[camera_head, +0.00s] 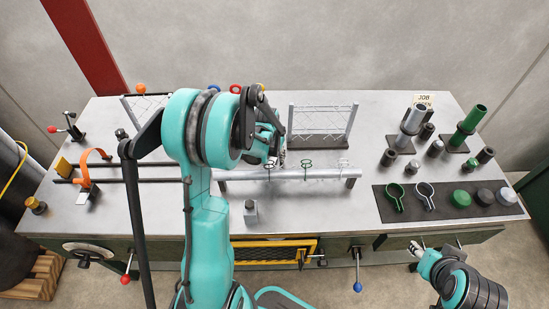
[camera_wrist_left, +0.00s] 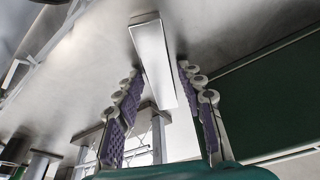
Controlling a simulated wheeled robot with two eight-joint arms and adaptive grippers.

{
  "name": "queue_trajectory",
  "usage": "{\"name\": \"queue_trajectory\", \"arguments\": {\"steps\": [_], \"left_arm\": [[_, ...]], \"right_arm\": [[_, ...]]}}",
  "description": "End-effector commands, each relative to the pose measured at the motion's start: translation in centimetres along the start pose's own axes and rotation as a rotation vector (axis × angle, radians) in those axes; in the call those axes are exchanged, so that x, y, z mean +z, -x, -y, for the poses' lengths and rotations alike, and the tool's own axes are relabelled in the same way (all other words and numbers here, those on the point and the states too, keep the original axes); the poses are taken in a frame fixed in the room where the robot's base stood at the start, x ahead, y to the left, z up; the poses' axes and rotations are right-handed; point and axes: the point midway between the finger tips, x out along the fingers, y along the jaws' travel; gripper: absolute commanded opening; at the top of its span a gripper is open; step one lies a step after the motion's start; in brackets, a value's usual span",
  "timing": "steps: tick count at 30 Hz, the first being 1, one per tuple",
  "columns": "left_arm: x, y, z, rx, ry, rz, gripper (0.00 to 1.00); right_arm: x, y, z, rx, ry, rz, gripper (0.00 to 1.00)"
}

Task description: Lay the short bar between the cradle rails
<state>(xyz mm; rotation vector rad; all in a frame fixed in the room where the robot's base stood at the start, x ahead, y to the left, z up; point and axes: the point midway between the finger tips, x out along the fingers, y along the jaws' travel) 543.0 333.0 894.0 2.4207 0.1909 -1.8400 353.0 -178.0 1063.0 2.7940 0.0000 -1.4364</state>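A pale metal bar (camera_wrist_left: 152,55) shows in the left wrist view between the spread purple-padded fingers of my left gripper (camera_wrist_left: 160,85). Gaps show on both sides, so the pads look apart from it. I take it as the short bar, but cannot be sure. In the head view my left gripper (camera_head: 281,158) is mostly hidden by my arm, above the bench near a raised silver beam (camera_head: 325,173). Two dark parallel rails (camera_head: 108,181), possibly the cradle rails, lie at the left. My right gripper (camera_head: 418,249) is off the bench's front edge, fingers apart and empty.
Wire-mesh frames (camera_head: 321,123) stand at the back. An orange clamp (camera_head: 83,171) is on the left. A grey block (camera_head: 251,210) stands in front of the beam. A dark mat (camera_head: 452,215) with rings and caps lies at the right, tubes (camera_head: 470,120) behind it.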

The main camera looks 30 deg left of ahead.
Motion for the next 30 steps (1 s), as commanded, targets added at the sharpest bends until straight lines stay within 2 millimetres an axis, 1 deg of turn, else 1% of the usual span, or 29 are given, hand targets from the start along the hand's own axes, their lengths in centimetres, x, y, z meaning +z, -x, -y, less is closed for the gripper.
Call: {"name": "queue_trajectory", "arguments": {"steps": [1,2,3,13,17,20,23,26,30], "left_arm": [[0.0,0.0,0.0,0.0,0.0,0.0,0.18],[0.0,0.0,0.0,0.0,0.0,0.0,0.1],[0.0,0.0,0.0,0.0,0.0,0.0,0.0],[0.0,0.1,0.0,0.0,0.0,-0.001,0.0],[-0.2,0.5,0.0,0.0,0.0,-0.001,0.0],[-0.4,1.3,0.0,0.0,0.0,-0.001,0.0],[-0.8,2.7,0.0,0.0,0.0,-0.001,0.0],[-1.3,4.6,0.0,0.0,0.0,-0.001,0.0],[-2.1,7.8,0.0,0.0,0.0,-0.001,0.0]], "right_arm": [[0.0,0.0,0.0,0.0,0.0,0.0,0.4],[0.0,0.0,0.0,0.0,0.0,0.0,0.4],[0.0,0.0,0.0,0.0,0.0,0.0,0.4],[0.0,0.0,0.0,0.0,0.0,0.0,0.4],[-0.1,0.1,0.0,0.0,0.0,0.0,0.4],[-0.3,0.4,0.0,0.0,0.0,0.0,0.4],[-0.6,0.8,0.0,0.0,0.0,0.0,0.4],[-0.9,1.3,0.0,0.0,0.0,0.0,0.4],[-1.5,2.1,0.0,0.0,0.0,0.0,0.4]]}}
